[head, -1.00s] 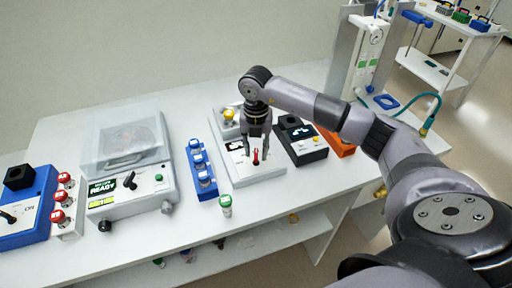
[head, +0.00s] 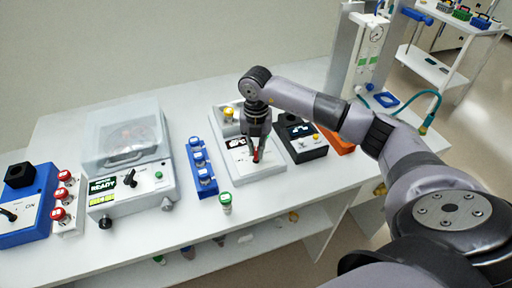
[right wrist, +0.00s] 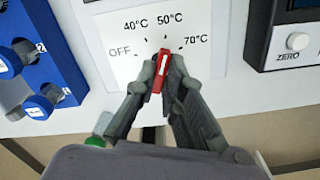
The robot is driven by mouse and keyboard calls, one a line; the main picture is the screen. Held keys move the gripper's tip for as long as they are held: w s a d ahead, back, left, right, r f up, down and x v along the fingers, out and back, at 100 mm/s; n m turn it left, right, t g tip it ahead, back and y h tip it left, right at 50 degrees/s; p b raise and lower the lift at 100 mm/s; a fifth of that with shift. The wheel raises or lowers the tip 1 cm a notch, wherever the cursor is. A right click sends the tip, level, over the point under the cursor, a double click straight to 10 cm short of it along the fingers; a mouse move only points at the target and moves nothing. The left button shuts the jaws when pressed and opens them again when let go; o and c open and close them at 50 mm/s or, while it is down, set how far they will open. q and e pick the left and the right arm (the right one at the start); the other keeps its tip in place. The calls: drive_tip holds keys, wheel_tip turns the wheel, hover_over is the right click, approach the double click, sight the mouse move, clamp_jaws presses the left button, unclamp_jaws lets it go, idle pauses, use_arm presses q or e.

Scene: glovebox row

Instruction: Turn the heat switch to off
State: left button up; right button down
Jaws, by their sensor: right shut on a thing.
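The heat switch is a red knob with a white mark (right wrist: 162,66) on a white panel of the white unit (head: 268,171). The panel carries OFF, 40°C, 50°C and 70°C labels (right wrist: 160,22) in an arc. The knob's far end points up, roughly toward the 50°C label, not toward OFF at the left. My right gripper (head: 257,152) is above the unit, and in the right wrist view its fingers (right wrist: 161,75) are shut on the knob from both sides. The knob (head: 255,156) is small and partly hidden in the head view. My left gripper is not in view.
A blue rack (head: 204,178) with several capped vials stands left of the unit. A green-capped vial (head: 226,203) stands near the front edge. A dark device (head: 301,145) with a display stands close on the right. A lidded machine (head: 127,190) is farther left.

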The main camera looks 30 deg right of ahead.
idle(0.3)
drive_tip(key=n+b, duration=0.3)
drive_tip(key=n, duration=0.1)
drive_tip(key=shift+f, duration=0.1)
drive_tip(key=shift+n+b, duration=1.55)
drive_tip(key=shift+n, duration=0.75)
drive_tip(key=c, duration=1.7)
unclamp_jaws()
